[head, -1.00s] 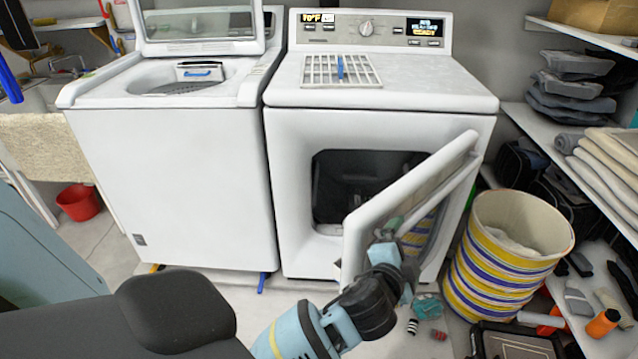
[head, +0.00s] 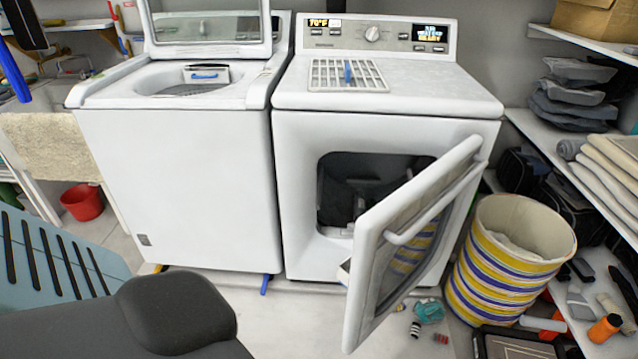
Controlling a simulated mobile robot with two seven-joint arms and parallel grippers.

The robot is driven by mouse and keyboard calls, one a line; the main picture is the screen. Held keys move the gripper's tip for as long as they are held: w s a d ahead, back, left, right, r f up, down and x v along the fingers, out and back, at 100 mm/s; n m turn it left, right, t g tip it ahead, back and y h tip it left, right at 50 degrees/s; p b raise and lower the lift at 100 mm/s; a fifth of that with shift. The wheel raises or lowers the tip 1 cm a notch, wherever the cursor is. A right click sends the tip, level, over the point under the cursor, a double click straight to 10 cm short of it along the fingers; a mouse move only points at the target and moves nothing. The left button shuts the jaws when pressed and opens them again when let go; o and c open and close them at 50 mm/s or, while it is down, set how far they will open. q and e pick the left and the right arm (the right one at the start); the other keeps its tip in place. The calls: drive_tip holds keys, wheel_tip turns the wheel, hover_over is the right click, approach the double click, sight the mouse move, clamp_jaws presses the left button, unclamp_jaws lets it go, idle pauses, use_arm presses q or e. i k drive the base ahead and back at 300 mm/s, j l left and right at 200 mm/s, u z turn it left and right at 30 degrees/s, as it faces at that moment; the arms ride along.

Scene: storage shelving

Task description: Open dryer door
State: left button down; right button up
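The white dryer (head: 295,190) stands in the centre right of the head view. Its door (head: 355,310) is hinged on the right and stands ajar, swung out toward me, with its outer face, window and handle bar (head: 435,207) showing. The dark drum opening (head: 340,185) shows to the left of the door; the door hides its right part. A small pale piece shows at the door's left edge, too small to tell what it is. Neither of my grippers is in view.
A white washer (head: 175,180) with its lid up stands left of the dryer. A striped basket (head: 500,270) stands right of the door, near shelves. Small items, including a teal one (head: 430,310), lie on the floor. A red bucket (head: 82,202) is at left.

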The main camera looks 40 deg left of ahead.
sight(397, 242)
drive_tip(key=i+j, duration=0.1)
drive_tip(key=j, duration=0.35)
drive_tip(key=j+u, duration=0.1)
drive_tip(key=j, duration=0.4)
drive_tip(key=i+j, duration=0.15)
drive_tip(key=j, duration=0.3)
drive_tip(key=i+j, duration=0.1)
drive_tip(key=j, duration=0.35)
drive_tip(key=k+u, duration=0.05)
